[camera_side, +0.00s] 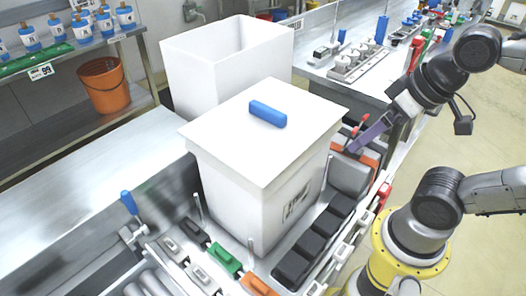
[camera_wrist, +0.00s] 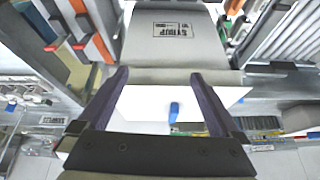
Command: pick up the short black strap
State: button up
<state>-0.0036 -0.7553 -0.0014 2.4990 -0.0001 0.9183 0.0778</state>
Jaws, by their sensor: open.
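I cannot pick out a short black strap with certainty in either view. Several black blocks (camera_side: 313,243) lie in a row along the front right side of the closed white box (camera_side: 262,170) in the side view. My gripper (camera_side: 355,143), with purple fingers, is in the air to the right of this box, apart from it. In the wrist view my gripper (camera_wrist: 158,78) is open, its two fingers spread with nothing held between them. The white lid (camera_wrist: 145,104) and its blue handle (camera_wrist: 173,112) show between and beyond the fingers.
An open white box (camera_side: 228,60) stands behind the closed one. Grey, green and orange blocks (camera_side: 224,258) line the front left. A blue-handled lever (camera_side: 130,203) stands at the left. The metal bench (camera_side: 85,215) left of the box is largely clear. An orange bucket (camera_side: 104,86) is on a shelf.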

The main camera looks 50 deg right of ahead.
jog(key=shift+w+n, duration=0.2)
jog(key=shift+n, duration=0.2)
